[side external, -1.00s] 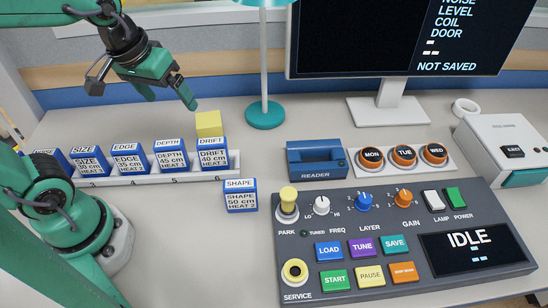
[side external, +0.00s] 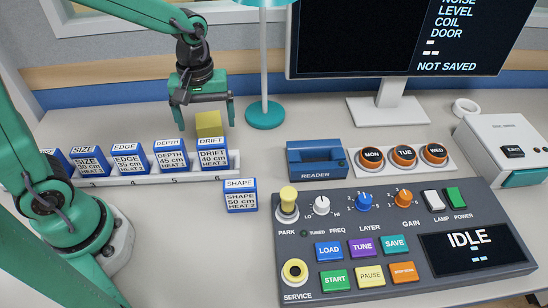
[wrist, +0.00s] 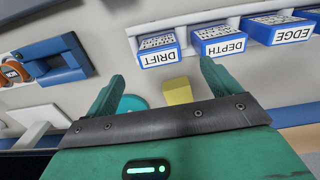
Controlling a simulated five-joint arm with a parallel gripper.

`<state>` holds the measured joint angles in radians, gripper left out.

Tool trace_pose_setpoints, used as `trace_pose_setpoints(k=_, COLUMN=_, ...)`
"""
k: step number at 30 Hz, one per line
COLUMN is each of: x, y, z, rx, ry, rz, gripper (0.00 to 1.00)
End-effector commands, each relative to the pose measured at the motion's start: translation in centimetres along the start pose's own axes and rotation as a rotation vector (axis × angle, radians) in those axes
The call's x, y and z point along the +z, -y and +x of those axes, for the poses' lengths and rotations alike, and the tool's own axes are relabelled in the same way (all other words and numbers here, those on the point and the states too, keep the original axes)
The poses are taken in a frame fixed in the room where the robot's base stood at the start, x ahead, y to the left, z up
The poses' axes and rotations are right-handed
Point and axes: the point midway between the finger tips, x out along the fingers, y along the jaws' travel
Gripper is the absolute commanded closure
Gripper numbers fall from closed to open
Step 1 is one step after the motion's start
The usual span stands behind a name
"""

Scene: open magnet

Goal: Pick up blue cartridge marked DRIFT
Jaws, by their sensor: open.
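The blue DRIFT cartridge (side external: 213,154) stands at the right end of the white rack, its white label facing front. It also shows upside down in the wrist view (wrist: 158,50), beyond my fingertips. My gripper (side external: 203,122) is open and empty, pointing down behind and above the rack, with its fingers on either side of the yellow block behind the DRIFT cartridge. In the wrist view my two fingers (wrist: 158,78) are spread apart and touch neither the DRIFT cartridge nor the DEPTH cartridge (wrist: 219,41).
The white rack (side external: 190,175) also holds DEPTH, EDGE and SIZE cartridges to the left. A SHAPE cartridge (side external: 240,197) stands in front of it. A yellow block (side external: 209,123) is behind DRIFT. A lamp (side external: 265,115) and the blue reader (side external: 315,160) stand to the right.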

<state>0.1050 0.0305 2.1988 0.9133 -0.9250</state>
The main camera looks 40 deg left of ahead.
Motion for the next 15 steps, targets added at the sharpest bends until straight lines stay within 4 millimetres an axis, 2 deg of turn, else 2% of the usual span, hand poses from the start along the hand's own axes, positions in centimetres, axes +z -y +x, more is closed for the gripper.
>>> trace_pose_setpoints(k=9, x=0.1, y=0.0, z=2.1, rx=-0.002, ry=0.002, rz=0.002, gripper=0.11)
trace_pose_setpoints(k=15, x=0.0, y=0.0, z=2.6, rx=0.001, ry=-0.001, rz=0.002, gripper=0.11)
